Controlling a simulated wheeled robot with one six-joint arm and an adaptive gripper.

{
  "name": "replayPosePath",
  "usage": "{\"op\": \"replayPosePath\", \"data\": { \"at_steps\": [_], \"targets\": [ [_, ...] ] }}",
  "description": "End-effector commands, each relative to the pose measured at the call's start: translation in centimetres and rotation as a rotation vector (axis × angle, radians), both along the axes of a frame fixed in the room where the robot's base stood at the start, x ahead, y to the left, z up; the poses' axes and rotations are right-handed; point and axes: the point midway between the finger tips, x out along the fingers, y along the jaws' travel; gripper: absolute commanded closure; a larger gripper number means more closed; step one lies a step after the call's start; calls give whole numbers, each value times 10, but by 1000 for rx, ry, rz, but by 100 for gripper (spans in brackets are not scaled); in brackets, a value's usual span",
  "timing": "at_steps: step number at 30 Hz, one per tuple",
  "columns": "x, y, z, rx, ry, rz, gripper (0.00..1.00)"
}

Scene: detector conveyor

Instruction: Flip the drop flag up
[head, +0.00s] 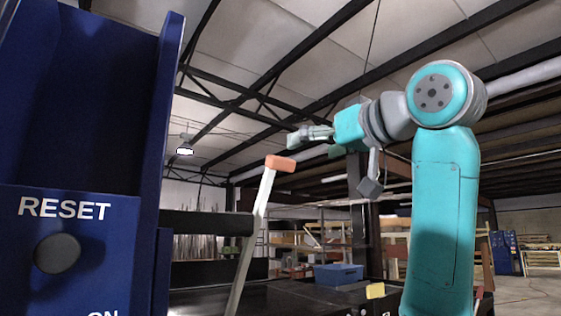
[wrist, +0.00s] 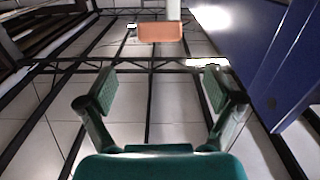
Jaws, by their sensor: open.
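The drop flag shows in the head view as a pale, slightly tilted bar (head: 254,232) standing up, with an orange piece (head: 281,163) at its top. The orange piece also shows in the wrist view (wrist: 160,32), with a short pale part above it in that picture. My gripper (head: 300,136) is just above and to the right of the orange piece in the head view. In the wrist view my gripper (wrist: 162,90) is open and empty, and the orange piece lies beyond its fingers, apart from them. The bar's lower end is cut off by the head view's bottom edge.
A blue cabinet (head: 165,110) with a RESET label and a dark round button (head: 57,254) fills the left of the head view. A blue panel (wrist: 265,50) stands at the right in the wrist view. A blue bin (head: 338,274) is farther back.

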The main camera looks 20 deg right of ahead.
Motion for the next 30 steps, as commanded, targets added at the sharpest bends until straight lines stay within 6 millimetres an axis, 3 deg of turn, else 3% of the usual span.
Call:
{"op": "replayPosePath", "data": {
  "at_steps": [5, 18, 24, 30],
  "targets": [
    [15, 6, 0, 1, 3, 3, 8],
    [84, 28, -1, 0, 3, 3, 8],
    [99, 33, 0, 0, 2, 1, 8],
    [102, 34, 0, 0, 0, 1, 8]
  ]
}}
